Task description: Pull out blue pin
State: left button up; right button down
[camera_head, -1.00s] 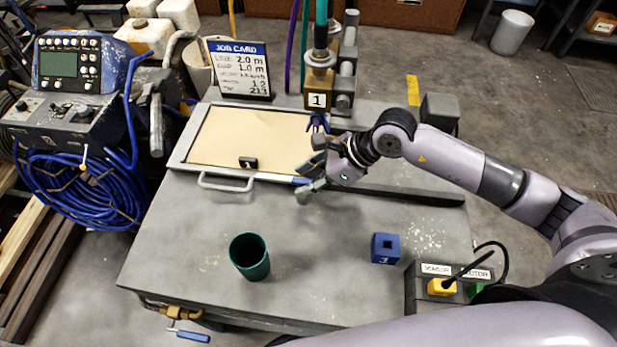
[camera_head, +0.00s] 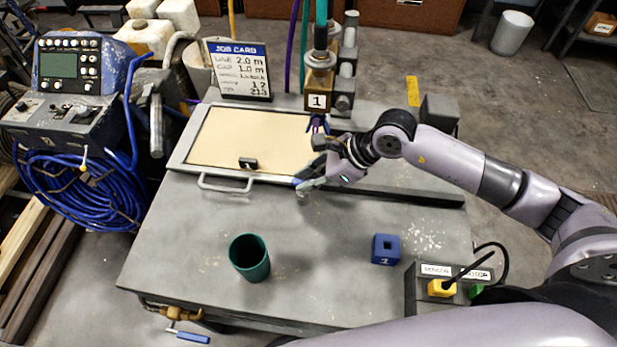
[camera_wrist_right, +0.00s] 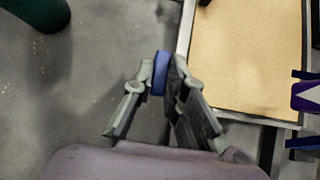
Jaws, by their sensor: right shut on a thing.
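The blue pin (camera_wrist_right: 158,72) is between the fingertips of my right gripper (camera_wrist_right: 160,78) in the right wrist view, at the side edge of the tray frame. In the head view my right gripper (camera_head: 308,182) is at the tray's near right corner, shut on the pin; only a little blue shows there. The fingers hide part of the pin, so I cannot tell how deep it sits. The tray (camera_head: 222,177) holds a tan sheet and has a handle at its front. My left gripper is not in view.
A green cup (camera_head: 249,258) and a blue block with a square hole (camera_head: 386,249) stand on the grey table. A striping nozzle block (camera_head: 318,85) rises behind the gripper. A job card (camera_head: 240,70) stands behind the tray. The front middle of the table is clear.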

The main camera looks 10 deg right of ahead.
jog(key=shift+r, duration=0.65)
jog(key=shift+r+p, duration=1.9)
jog(key=shift+r, duration=0.9)
jog(key=shift+r, duration=0.1)
